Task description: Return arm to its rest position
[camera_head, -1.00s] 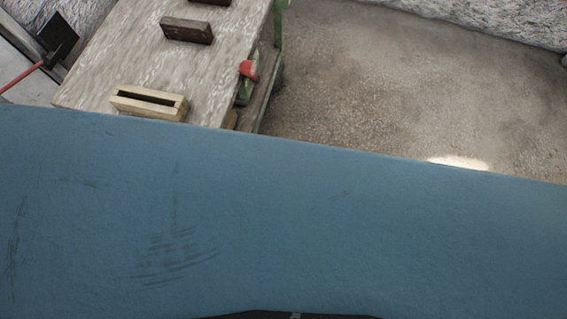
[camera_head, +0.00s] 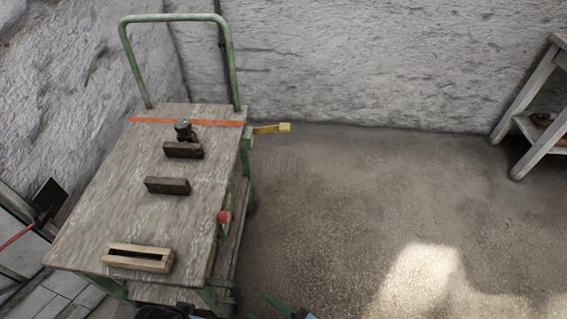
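Only a small part of my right gripper (camera_head: 284,309) shows, at the bottom edge in the head view, just right of the cart's lower corner. Green and dark tips are visible there with a bit of light blue. The rest is cut off by the frame, so whether it is open or shut cannot be told. Another dark and bluish piece shows at the bottom edge further left, too cropped to identify. I cannot make out my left gripper.
A green-framed cart (camera_head: 95,215) with a worn wooden top stands at left, its handle by the rough wall. On it are two dark blocks (camera_head: 167,186) and a pale slotted wooden block (camera_head: 138,257). The floor (camera_head: 370,190) at right is clear. A wooden stand (camera_head: 540,95) is far right.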

